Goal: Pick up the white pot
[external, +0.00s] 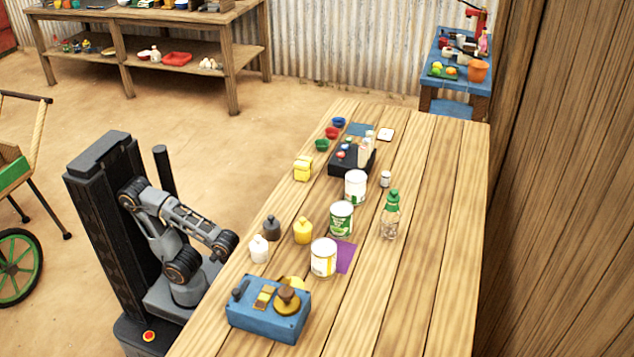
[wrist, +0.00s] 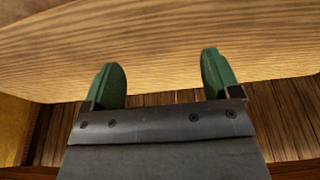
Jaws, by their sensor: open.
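The white pot (external: 258,249) stands upright on the wooden table near its left edge in the external view. It is small, with a knob-like top. A black pot (external: 271,228) of similar shape stands just behind it, and a yellow pot (external: 303,230) stands to its right. My gripper shows in the wrist view with two green fingers (wrist: 160,82) spread apart and nothing between them. Wood planks fill the view beyond the fingers, and no pot shows there. In the external view my arm is folded left of the table, apart from the white pot; the fingertips cannot be made out.
A blue box (external: 268,311) with a brass weight stands at the table's near end. White-and-yellow (external: 323,258) and green (external: 341,219) cans stand right of the pots, with a purple sheet (external: 345,257) beside them. A clear bottle (external: 390,217) stands further right. The table's right side is mostly clear.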

